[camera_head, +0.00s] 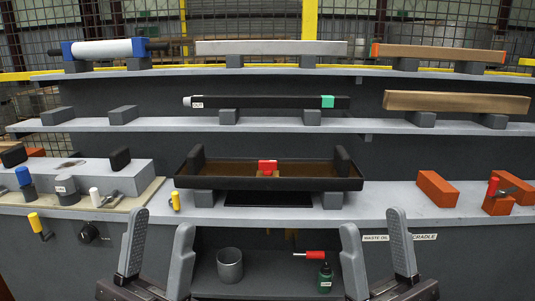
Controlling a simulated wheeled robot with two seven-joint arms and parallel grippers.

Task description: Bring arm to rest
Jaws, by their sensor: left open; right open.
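My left gripper (157,255) stands at the lower left of the head view, its two grey fingers upright and wide apart, with nothing between them. My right gripper (377,252) stands at the lower right, also open and empty. Both are in front of the bench and apart from everything on it. The arm links behind the grippers are mostly out of view.
The bench (385,201) carries a black tray (215,183) with a red item (267,165), and orange blocks (437,188) at right. Two shelves (375,125) above hold bars. Below are a grey cup (230,265) and green bottle (325,278).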

